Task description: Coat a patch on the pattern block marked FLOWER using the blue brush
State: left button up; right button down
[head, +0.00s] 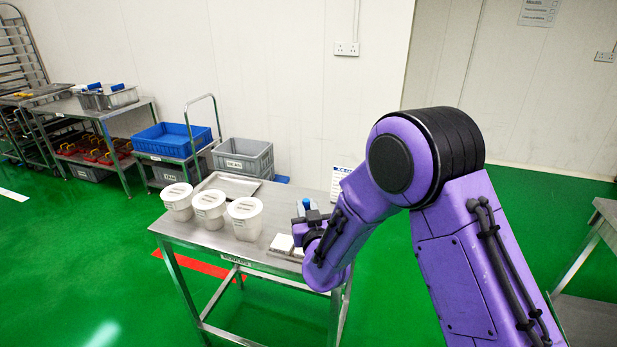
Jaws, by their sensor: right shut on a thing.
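My right arm reaches down over the steel table (225,240). My right gripper (304,222), small and dark in the view, is shut on the blue brush (306,203), whose blue end sticks up above the fingers. Its bristle end is hidden. White pattern blocks (282,243) lie at the table's front right, just beside and below the gripper. My wrist partly covers them, and their markings are too small to read, so I cannot tell which is FLOWER. I cannot tell whether the brush touches a block. My left gripper is not in view.
Three white lidded tubs (209,210) stand in a row on the table's left half. A flat metal tray (228,185) lies behind them. Another steel table edge (606,212) is at the far right.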

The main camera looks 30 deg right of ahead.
aim_at(306, 202)
jog(key=shift+r+p, duration=1.05)
jog(key=shift+r, duration=0.55)
jog(key=shift+f, duration=0.1)
